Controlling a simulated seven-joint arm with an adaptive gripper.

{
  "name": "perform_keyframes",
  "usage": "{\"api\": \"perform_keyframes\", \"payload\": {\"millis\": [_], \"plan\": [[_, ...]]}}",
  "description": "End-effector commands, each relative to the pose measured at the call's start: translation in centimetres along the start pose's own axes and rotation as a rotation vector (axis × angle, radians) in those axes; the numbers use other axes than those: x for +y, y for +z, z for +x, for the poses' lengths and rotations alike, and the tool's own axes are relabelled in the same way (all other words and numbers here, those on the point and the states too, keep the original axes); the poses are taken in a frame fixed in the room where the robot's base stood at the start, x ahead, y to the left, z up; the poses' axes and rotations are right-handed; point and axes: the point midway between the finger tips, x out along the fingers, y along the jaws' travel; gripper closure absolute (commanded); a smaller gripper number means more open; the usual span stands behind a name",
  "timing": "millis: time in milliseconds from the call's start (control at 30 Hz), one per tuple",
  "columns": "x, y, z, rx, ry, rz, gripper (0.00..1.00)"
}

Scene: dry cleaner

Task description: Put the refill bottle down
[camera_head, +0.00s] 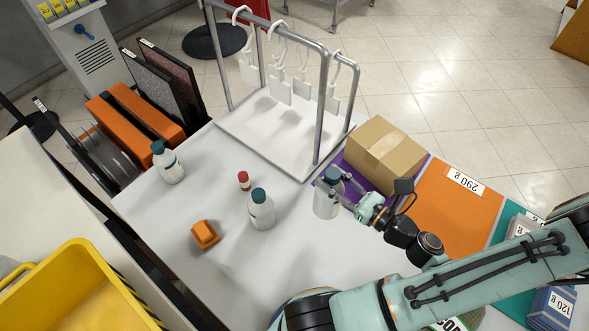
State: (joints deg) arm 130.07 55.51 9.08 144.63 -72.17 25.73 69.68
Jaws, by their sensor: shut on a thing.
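A white refill bottle with a dark teal cap (325,199) is in my gripper (343,194), at the right part of the white table (190,245). The fingers are shut around its upper body. It looks upright; I cannot tell whether its base touches the table. Two similar bottles with teal caps stand apart on the table, one in the middle (262,213) and one at the far left (171,166).
A small red-capped bottle (244,181) and an orange object (205,235) stand left of my gripper. A metal rack (322,110) with white hangers and a cardboard box (385,153) are close behind it. The front middle of the table is clear.

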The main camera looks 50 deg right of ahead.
Motion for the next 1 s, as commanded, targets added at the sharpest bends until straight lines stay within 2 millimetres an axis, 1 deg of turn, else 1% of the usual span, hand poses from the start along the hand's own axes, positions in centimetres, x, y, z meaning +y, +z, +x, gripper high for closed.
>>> {"api": "perform_keyframes", "payload": {"millis": [33,167,267,367,467,500,567,600,700,800,1000], "plan": [[0.0,0.3,0.0,-0.001,0.001,-0.001,1.0],[0.0,0.6,0.3,-0.001,0.006,0.0,1.0],[-0.4,1.0,1.7,-0.001,0.03,-0.004,1.0],[-0.7,2.2,4.7,-0.001,0.073,-0.01,1.0],[-0.3,4.5,9.3,-0.001,0.129,-0.017,1.0],[0.3,5.8,11.3,-0.002,0.151,-0.019,1.0],[1.5,7.8,14.1,-0.002,0.183,-0.022,1.0],[2.6,9.2,15.8,-0.002,0.202,-0.024,1.0],[5.5,12.2,19.0,-0.003,0.243,-0.024,1.0],[8.1,14.6,21.0,-0.004,0.274,-0.023,1.0],[12.3,18.3,23.4,-0.004,0.325,-0.021,1.0]]}}
